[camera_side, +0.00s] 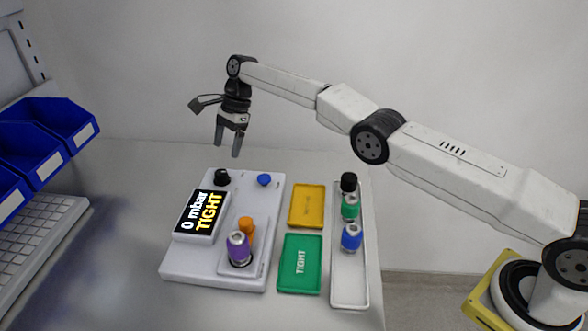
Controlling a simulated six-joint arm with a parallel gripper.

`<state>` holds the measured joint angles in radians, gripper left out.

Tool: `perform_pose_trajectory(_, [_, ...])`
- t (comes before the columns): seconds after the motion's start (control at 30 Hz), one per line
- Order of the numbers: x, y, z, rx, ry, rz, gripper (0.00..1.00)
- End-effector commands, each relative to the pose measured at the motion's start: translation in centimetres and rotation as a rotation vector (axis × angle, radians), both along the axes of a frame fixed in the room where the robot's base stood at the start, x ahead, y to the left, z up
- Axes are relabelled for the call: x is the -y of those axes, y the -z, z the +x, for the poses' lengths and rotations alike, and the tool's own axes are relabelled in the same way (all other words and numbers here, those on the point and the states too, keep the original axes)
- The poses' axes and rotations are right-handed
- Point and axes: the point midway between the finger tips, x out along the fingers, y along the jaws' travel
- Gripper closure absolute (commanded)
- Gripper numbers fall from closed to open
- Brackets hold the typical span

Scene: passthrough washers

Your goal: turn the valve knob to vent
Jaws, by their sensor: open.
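The white test unit (186,266) stands on the bench. At its back edge are a black knob (222,178) and a blue knob (264,179). I cannot tell which is the valve knob, or read any vent mark. The unit's display (200,212) reads "0 mbar TIGHT". A purple fitting (239,250) with a silver top stands upright on the unit's front plate, with an orange part (246,225) just behind it. My gripper (228,147) is open and empty, pointing down. It hangs above the back of the unit, near the black knob and apart from it.
A long white tray (349,290) holds black, green and blue fittings. Blue bins (45,125) and a keyboard (40,235) are at left.

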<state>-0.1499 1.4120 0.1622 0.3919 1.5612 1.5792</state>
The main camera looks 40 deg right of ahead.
Motion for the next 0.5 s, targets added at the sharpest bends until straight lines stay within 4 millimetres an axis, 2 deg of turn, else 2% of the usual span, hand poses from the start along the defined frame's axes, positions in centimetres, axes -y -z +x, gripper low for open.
perform_pose_trajectory(0.13, [0.25,-0.60,-0.01,0.000,0.000,0.000,0.15])
perform_pose_trajectory(0.5, [0.29,-0.70,-0.01,0.000,-0.001,0.000,0.15])
